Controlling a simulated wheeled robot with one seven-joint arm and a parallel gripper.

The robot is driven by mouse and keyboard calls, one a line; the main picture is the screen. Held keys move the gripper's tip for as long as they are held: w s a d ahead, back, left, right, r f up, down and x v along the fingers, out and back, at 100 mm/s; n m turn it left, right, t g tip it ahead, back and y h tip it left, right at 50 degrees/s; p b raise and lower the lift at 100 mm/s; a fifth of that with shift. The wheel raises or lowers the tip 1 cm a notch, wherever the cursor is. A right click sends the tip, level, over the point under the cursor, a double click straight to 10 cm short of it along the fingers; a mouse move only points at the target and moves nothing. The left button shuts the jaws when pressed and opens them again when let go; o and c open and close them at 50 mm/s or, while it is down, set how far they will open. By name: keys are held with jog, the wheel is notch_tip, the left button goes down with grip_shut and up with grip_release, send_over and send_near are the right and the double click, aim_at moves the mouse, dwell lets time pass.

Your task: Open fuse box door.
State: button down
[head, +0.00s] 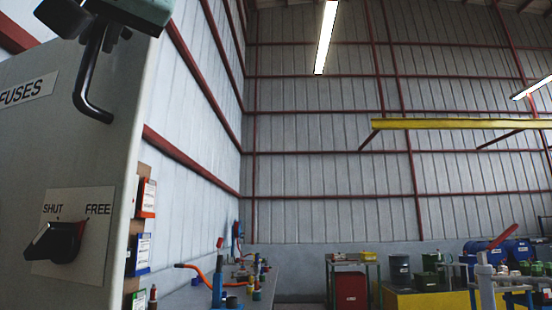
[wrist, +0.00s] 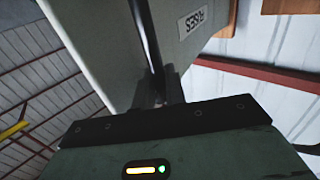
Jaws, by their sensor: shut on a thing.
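The grey fuse box door (head: 80,150) fills the left of the head view, with a "FUSES" label (head: 27,90). A black bar handle (head: 84,90) stands out from its upper part. My gripper (head: 95,24) is at the top of the handle, its fingers shut on it. In the wrist view, the fingers (wrist: 160,92) close around the dark handle (wrist: 149,40) in front of the grey door (wrist: 110,50). A black knob (head: 55,243) sits lower down between "SHUT" and "FREE", its red-marked end toward FREE. I cannot tell whether the door is ajar.
Orange, blue and green labelled boxes (head: 143,225) show just past the door's right edge. A bench (head: 265,290) with pipes and valves runs along the wall behind. Tables and drums stand far right under a yellow beam (head: 455,124). The space right of the door looks clear.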

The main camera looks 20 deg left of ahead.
jog(key=shift+s+a+m+t+b, duration=0.15)
jog(key=shift+s+t+b, duration=0.05)
jog(key=shift+s, duration=0.5)
jog(key=shift+s+a+m+t+b, duration=0.1)
jog(key=shift+s+m+t+b, duration=0.1)
jog(key=shift+s, duration=0.45)
jog(key=shift+f, duration=0.1)
jog(key=c, duration=1.6)
grip_release()
jog(key=shift+w, duration=0.1)
jog(key=shift+o, duration=0.2)
jog(key=b+v, duration=0.6)
jog(key=v, duration=1.1)
jog(key=shift+s+r, duration=0.3)
jog(key=shift+f, duration=0.1)
